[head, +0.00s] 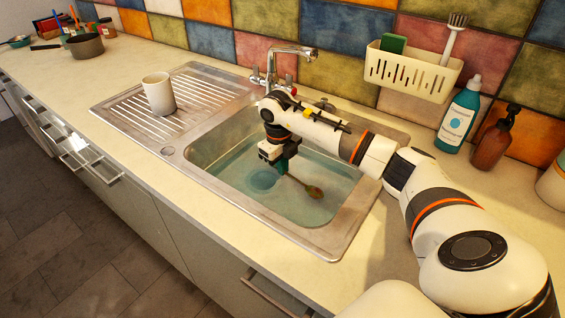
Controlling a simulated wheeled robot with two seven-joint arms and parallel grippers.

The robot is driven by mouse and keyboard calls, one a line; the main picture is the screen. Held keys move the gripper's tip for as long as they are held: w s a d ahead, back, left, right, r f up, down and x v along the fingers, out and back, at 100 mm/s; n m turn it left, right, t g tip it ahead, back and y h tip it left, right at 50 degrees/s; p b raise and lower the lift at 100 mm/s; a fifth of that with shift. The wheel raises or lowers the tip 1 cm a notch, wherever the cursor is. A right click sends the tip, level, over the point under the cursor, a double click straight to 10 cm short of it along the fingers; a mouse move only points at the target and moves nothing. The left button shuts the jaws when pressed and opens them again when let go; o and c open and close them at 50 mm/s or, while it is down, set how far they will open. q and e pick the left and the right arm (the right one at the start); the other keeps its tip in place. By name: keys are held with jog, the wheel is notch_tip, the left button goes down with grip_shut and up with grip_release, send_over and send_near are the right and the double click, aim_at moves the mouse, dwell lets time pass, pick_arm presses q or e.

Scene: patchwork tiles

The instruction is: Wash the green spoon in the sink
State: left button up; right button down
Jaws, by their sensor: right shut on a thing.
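The sink (335,216) is a steel basin with bluish water in it, set in the counter. My right gripper (281,166) is over the basin and is shut on the green spoon (314,191). The spoon's green handle end shows at the gripper, and its darker bowl end points to the right, low over or in the water. I cannot tell how deep the spoon is. The faucet (297,52) stands behind the basin, partly behind my right arm. My left gripper is not in view.
A white cup (159,94) stands on the ribbed drainboard (195,92). A cream caddy (410,73) on the wall holds a green sponge (393,43) and a brush (453,35). A teal bottle (458,118) and a brown bottle (494,140) stand at right. A pot (85,46) is far left.

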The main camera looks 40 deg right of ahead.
jog(key=shift+f+b, duration=2.4)
jog(key=shift+f, duration=1.25)
dwell(2.2)
notch_tip(320, 180, up, 19)
jog(key=p, duration=1.3)
jog(key=shift+p, duration=0.35)
